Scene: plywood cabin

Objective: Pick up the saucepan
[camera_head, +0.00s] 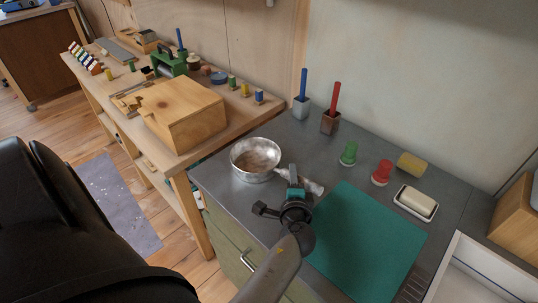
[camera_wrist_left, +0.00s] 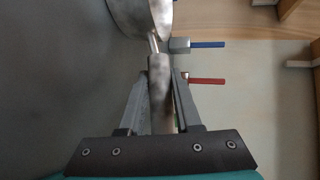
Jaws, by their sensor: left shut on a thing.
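The saucepan (camera_head: 250,170) is a silver metal pan with a mottled, worn surface. It sits at the left end of the grey counter, upright, its bowl open to the top. I cannot tell whether its base touches the counter. My left gripper (camera_head: 294,180) is at the pan's handle, to the right of the bowl. In the left wrist view, the two fingers of the gripper (camera_wrist_left: 160,80) are on either side of the handle, shut on it, with the bowl of the saucepan (camera_wrist_left: 135,14) beyond. My right gripper is not in view.
A green mat (camera_head: 370,240) lies right of my gripper. Behind are blue-handled (camera_head: 302,95) and red-handled (camera_head: 332,110) tools in holders, a green-knobbed stamp (camera_head: 348,154), a red one (camera_head: 381,173), a yellow sponge (camera_head: 411,164) and a soap dish (camera_head: 416,203). A wooden workbench (camera_head: 240,112) adjoins left.

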